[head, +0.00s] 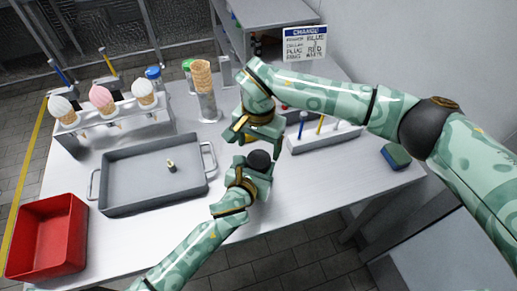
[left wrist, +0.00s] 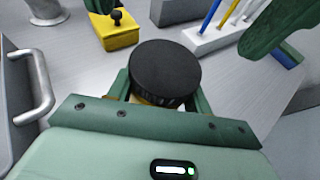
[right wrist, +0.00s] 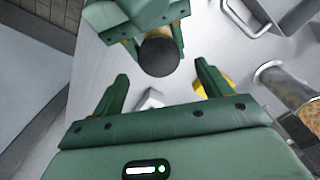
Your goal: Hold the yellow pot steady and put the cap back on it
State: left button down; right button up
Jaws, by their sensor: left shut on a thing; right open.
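The yellow pot (left wrist: 155,100) is mostly hidden under a wide black cap (left wrist: 165,72). The cap lies on top of it; I cannot tell whether it is fully seated. My left gripper (head: 257,166) is shut on the pot, with a finger on each side in the left wrist view. The black cap also shows in the head view (head: 259,159) and in the right wrist view (right wrist: 160,55). My right gripper (head: 255,135) is open and empty, just beyond the cap in the head view. In the right wrist view the cap shows ahead of its two fingers.
A grey tray (head: 135,196) holds a small part. A red bin (head: 42,262) stands at the left. An ice-cream cone rack (head: 118,114), a cone in a metal holder (head: 205,104) and a white rack (head: 318,142) are nearby. A yellow block with a black knob (left wrist: 119,33) is close.

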jog(key=o, duration=0.5)
jog(key=shift+r, duration=0.15)
notch_tip(320, 180, up, 12)
dwell(0.3)
pick_arm(q)
jog(key=c, duration=0.5)
grip_release()
jog(key=shift+s, duration=0.1)
